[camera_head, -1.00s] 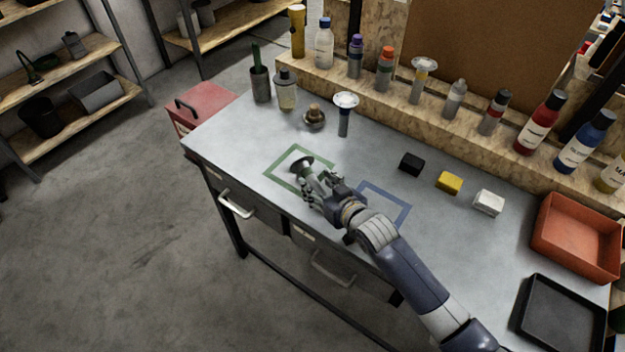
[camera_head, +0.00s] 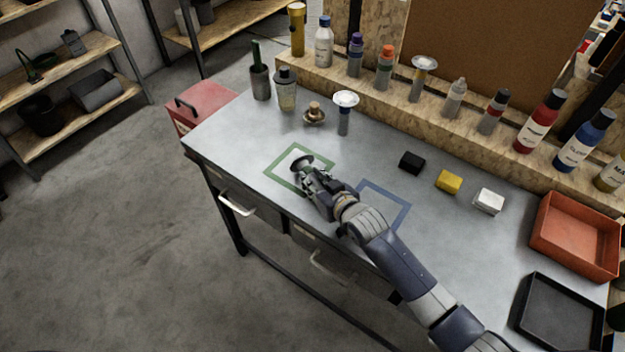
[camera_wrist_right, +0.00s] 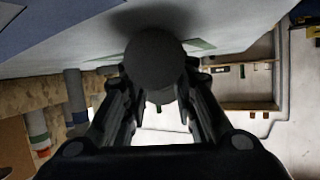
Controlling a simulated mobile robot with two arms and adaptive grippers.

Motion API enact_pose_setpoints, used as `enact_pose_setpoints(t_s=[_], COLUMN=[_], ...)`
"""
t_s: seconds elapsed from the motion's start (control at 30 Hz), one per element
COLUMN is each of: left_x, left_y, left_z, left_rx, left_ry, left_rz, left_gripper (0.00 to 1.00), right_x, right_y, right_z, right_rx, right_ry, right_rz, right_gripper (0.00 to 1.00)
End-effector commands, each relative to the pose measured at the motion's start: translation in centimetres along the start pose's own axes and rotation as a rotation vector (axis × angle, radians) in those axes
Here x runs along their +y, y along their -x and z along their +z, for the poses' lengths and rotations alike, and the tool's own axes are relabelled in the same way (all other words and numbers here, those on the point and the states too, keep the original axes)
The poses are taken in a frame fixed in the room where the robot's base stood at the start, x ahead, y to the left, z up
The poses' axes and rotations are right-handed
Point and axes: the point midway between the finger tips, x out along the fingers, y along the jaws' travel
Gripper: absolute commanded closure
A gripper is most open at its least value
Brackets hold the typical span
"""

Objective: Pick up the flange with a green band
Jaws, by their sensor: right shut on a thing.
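The flange (camera_head: 301,162) shows a dark round disc at the green square outline (camera_head: 283,178) on the bench. My right gripper (camera_head: 312,179) is shut on it, fingers around the part below the disc. In the right wrist view, the dark disc (camera_wrist_right: 154,58) sits between the fingertips and my gripper (camera_wrist_right: 160,95) grips beneath it. The green band is not clearly visible now, as the fingers cover the body. Whether the flange touches the bench is hard to tell. My left gripper is not in view.
A blue square outline (camera_head: 405,209) lies right of the gripper. Black (camera_head: 412,162), yellow (camera_head: 449,181) and white (camera_head: 489,201) blocks lie farther right. Bottles line the back ledge.

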Motion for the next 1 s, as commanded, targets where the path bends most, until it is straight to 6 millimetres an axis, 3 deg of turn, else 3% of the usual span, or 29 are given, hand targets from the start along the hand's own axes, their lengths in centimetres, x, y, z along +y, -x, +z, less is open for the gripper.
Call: enact_pose_setpoints(t_s=[0.33,0.53,1.0], left_x=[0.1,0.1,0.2], left_y=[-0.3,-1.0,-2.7], left_z=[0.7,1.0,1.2], left_rx=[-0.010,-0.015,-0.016], left_ry=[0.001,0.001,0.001], left_rz=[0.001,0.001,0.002], left_gripper=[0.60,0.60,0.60], right_x=[0.0,-0.2,-4.4], right_y=[0.3,1.3,10.9], right_z=[-1.0,-3.4,0.1], right_rx=[0.005,0.008,0.001], right_ry=[0.001,0.002,-0.002], right_rz=[0.000,-0.001,-0.001], right_gripper=[1.00,1.00,1.00])
